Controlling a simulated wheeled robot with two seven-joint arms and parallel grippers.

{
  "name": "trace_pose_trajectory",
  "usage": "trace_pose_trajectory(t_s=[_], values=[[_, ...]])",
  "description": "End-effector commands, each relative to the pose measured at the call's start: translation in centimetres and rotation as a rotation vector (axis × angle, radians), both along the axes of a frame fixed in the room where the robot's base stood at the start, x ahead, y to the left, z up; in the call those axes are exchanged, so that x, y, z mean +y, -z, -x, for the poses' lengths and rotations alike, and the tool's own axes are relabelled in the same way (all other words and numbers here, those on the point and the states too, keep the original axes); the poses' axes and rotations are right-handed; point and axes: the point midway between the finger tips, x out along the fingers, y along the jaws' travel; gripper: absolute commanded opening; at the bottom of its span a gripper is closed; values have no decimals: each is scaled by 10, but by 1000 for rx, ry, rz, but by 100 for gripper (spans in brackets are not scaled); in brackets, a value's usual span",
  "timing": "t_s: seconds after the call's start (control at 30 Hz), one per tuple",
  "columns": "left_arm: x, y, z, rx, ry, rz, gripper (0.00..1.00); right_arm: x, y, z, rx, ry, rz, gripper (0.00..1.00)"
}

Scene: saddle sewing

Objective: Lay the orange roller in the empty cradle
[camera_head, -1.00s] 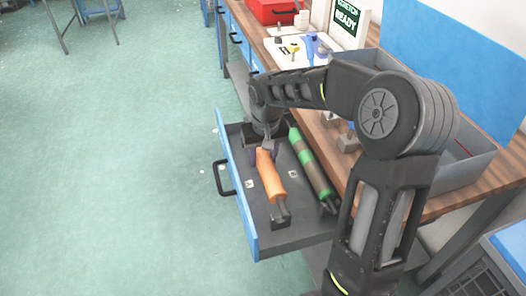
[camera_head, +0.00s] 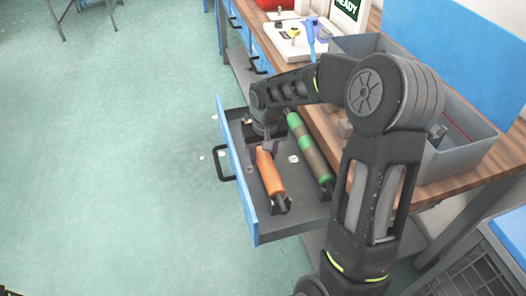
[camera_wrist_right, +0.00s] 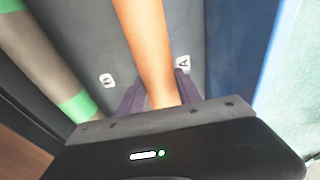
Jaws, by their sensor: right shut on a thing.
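The orange roller (camera_head: 270,173) lies lengthwise over the open drawer, on the side near the drawer's front panel. My right gripper (camera_head: 265,146) is shut on its far end. In the right wrist view, the orange roller (camera_wrist_right: 148,40) runs up between the purple pads of the right gripper (camera_wrist_right: 160,98). A dark cradle block (camera_head: 282,205) shows at the roller's near end; I cannot tell whether the roller touches it. The rest of that cradle is hidden. My left gripper is not in view.
A green-banded roller (camera_head: 312,152) lies alongside in the drawer (camera_head: 300,222). Label A (camera_wrist_right: 183,62) is beside the orange roller, and label B (camera_wrist_right: 107,80) is between the rollers. A grey bin (camera_head: 460,160) stands on the wooden bench.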

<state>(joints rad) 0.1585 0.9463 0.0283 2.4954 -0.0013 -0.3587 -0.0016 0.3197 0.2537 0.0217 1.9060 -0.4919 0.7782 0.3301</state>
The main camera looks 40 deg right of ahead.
Motion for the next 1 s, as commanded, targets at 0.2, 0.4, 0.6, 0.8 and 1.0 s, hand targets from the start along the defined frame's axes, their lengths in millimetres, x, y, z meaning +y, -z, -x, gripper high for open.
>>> trace_pose_trajectory(t_s=[0.2,0.4,0.6,0.8,1.0], values=[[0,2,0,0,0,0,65,0,2,0,0,0,0,43],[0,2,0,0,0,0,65,0,2,0,0,0,0,59],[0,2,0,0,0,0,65,0,2,0,0,0,0,63],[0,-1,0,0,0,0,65,0,-3,0,-1,0,0,63],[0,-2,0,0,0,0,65,1,-27,2,-4,0,1,63]])
